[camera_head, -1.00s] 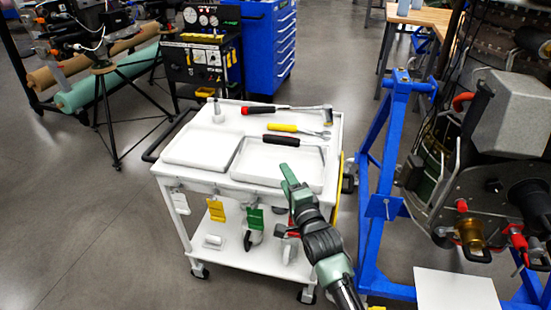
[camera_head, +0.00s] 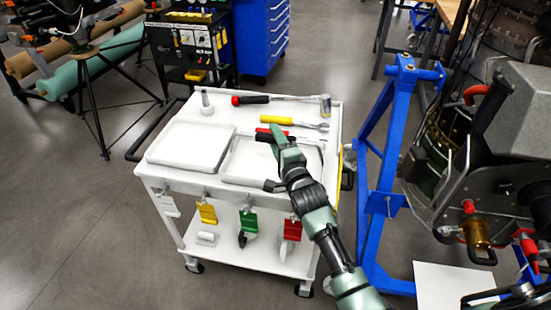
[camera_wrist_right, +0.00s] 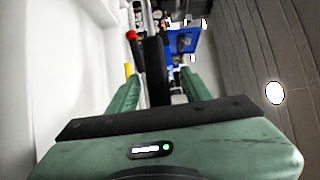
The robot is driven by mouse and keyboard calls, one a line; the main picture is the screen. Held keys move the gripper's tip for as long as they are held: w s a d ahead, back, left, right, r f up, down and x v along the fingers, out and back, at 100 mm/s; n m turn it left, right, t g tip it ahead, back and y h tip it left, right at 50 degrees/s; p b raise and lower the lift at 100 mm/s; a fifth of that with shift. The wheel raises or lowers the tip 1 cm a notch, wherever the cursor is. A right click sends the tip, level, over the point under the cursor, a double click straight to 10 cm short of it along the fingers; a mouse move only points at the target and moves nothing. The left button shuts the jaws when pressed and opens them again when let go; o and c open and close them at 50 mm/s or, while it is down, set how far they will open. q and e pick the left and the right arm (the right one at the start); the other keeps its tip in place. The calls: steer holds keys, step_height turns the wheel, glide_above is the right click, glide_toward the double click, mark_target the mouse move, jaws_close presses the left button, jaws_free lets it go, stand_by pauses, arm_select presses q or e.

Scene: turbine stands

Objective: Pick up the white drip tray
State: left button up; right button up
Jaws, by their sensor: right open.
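Two shallow white trays lie side by side on top of a white cart. The left tray (camera_head: 188,148) is uncovered. The right tray (camera_head: 245,160) is partly hidden by my right gripper (camera_head: 279,146). I cannot tell from the pictures which one is the drip tray. My right gripper is over the right side of the right tray, its green fingers apart. In the right wrist view my gripper (camera_wrist_right: 160,85) is open, with a dark bar-like shape showing between the fingers. Whether it touches the tray cannot be told. My left gripper is not in view.
The white cart (camera_head: 160,180) also carries a hammer (camera_head: 280,98), a yellow-handled tool (camera_head: 277,120) and a red-and-black handle (camera_head: 265,136) close to my gripper. Coloured tags (camera_head: 207,213) hang from its front. A blue stand (camera_head: 385,150) stands close on the right.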

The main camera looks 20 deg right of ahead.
steer(key=w, duration=0.3)
steer(key=shift+w+f, duration=0.1)
steer(key=shift+w, duration=0.1)
jaws_close()
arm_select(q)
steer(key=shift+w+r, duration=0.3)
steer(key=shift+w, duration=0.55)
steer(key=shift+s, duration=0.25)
arm_select(e)
steer(key=shift+f, duration=0.1)
